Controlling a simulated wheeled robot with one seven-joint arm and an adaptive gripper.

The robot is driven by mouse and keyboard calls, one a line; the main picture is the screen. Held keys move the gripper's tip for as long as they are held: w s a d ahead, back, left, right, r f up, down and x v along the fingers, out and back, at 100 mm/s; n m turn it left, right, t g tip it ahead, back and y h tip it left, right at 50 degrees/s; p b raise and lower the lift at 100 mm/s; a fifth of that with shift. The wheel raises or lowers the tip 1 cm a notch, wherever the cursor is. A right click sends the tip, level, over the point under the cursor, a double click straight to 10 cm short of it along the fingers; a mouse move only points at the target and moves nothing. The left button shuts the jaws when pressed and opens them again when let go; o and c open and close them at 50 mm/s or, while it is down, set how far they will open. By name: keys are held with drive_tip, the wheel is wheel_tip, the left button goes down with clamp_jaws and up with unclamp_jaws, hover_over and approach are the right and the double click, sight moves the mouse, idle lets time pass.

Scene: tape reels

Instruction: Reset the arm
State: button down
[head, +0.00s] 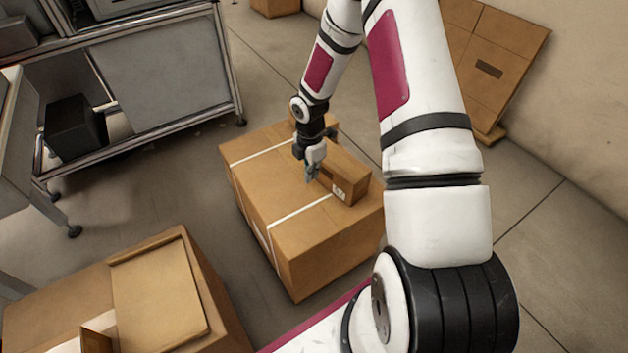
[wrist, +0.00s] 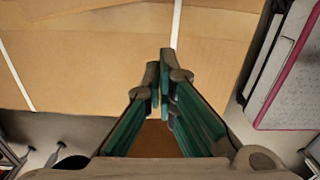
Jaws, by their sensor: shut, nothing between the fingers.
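My gripper (head: 312,177) is over the top of a large taped cardboard box (head: 262,207) in the head view, beside a small brown carton (head: 346,180) that lies on that box. In the wrist view my gripper (wrist: 162,85) has its fingertips together with nothing between them. The cardboard top (wrist: 90,60) fills most of the wrist view behind the fingers, with white tape strips across it. I cannot tell how far above the box the fingertips are. My arm hides part of the box's right side in the head view.
A metal cart (head: 165,85) stands at the upper left, with a dark box (head: 75,128) on its lower shelf. Another cardboard box (head: 205,290) is at the lower left. Flat cardboard (head: 500,60) leans on the wall at the upper right. Bare floor lies around the large box.

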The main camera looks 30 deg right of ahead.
drive_tip(key=s+a+r+m+h, duration=0.1)
drive_tip(key=s+r+m, duration=0.25)
drive_tip(key=r, duration=0.65)
drive_tip(key=s+a+r+m+h, duration=0.1)
drive_tip(key=s+a+r+m, duration=0.3)
drive_tip(key=r, duration=0.6)
drive_tip(key=s+d+r+m+h, duration=0.15)
drive_tip(key=s+r, duration=0.35)
drive_tip(key=r, duration=0.6)
drive_tip(key=s+a+r+m+y, duration=0.1)
drive_tip(key=s+a+r+m, duration=0.15)
drive_tip(key=s, duration=0.55)
drive_tip(key=s+a+r+m+y, duration=0.1)
drive_tip(key=s+a+r+m, duration=0.1)
drive_tip(key=s+a+m, duration=0.35)
drive_tip(key=s+a+r+m+y, duration=0.1)
drive_tip(key=s+a+r+m, duration=0.15)
drive_tip(key=s, duration=0.65)
wheel_tip(320, 180, up, 23)
drive_tip(key=t+p, duration=0.4)
drive_tip(key=p, duration=1.7)
drive_tip(key=shift+d+f+n, duration=0.15)
drive_tip(key=shift+d+n, duration=0.05)
drive_tip(key=shift+n, duration=0.25)
drive_tip(key=shift+y, duration=0.25)
